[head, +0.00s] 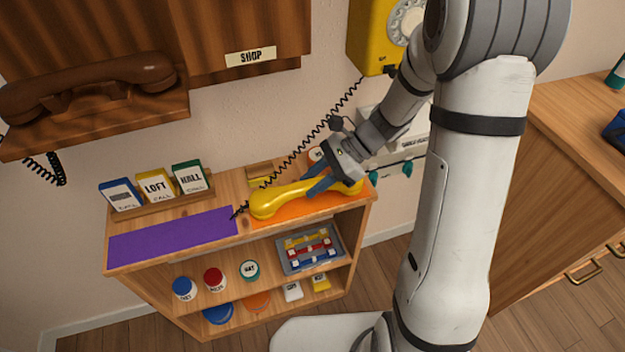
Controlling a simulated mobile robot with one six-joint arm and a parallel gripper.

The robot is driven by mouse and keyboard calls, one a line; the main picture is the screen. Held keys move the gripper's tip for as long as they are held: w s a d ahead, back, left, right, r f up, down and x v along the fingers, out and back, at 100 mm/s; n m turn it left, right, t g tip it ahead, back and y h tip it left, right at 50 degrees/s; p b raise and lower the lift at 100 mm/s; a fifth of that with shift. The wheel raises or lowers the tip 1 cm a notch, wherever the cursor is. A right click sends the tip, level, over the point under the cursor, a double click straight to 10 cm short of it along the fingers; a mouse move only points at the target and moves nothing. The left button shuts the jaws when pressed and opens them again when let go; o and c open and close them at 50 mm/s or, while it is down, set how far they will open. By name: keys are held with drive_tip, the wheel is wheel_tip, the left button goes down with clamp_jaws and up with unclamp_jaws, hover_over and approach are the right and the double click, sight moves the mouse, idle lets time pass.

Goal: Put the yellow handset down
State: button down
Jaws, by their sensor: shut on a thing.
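The yellow handset (276,203) lies level at the top of the small wooden shelf unit, over or on the orange mat (300,211). Whether it touches the mat, I cannot tell. My gripper (326,188) is shut on the handset near its right part, reaching in from the upper right. A black coiled cord (294,151) runs from the handset's left end up to the yellow wall phone (370,40), which has a white dial and is partly hidden by my arm.
A purple mat (172,238) covers the left of the shelf top, with a rack of cards (155,187) behind it. Lower shelves hold lidded jars (214,279) and a grey tray (311,250). A brown handset (90,84) rests at upper left. A wooden counter (570,130) stands right.

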drive_tip(key=c, duration=1.1)
unclamp_jaws()
drive_tip(key=shift+w+d+r, duration=0.1)
drive_tip(key=shift+d+r, duration=0.1)
drive_tip(key=shift+r, duration=0.15)
drive_tip(key=p+v, duration=0.2)
drive_tip(key=v, duration=0.9)
drive_tip(key=shift+s+d+r+n+t+h, duration=0.7)
drive_tip(key=shift+s+n+h, duration=0.95)
drive_tip(key=shift+s+n, duration=0.8)
drive_tip(key=shift+s+d+r+n+t+h, duration=0.4)
drive_tip(key=shift+s+r+n+t+h, duration=0.55)
drive_tip(key=shift+s+n+h, duration=1.15)
drive_tip(key=shift+s+d+r+n+t+h, duration=0.7)
drive_tip(key=shift+s+n+h, duration=0.55)
drive_tip(key=shift+s+n, duration=1.6)
drive_tip(key=shift+w+a+r, duration=0.1)
drive_tip(key=shift+w+a, duration=0.05)
drive_tip(key=shift+w, duration=0.05)
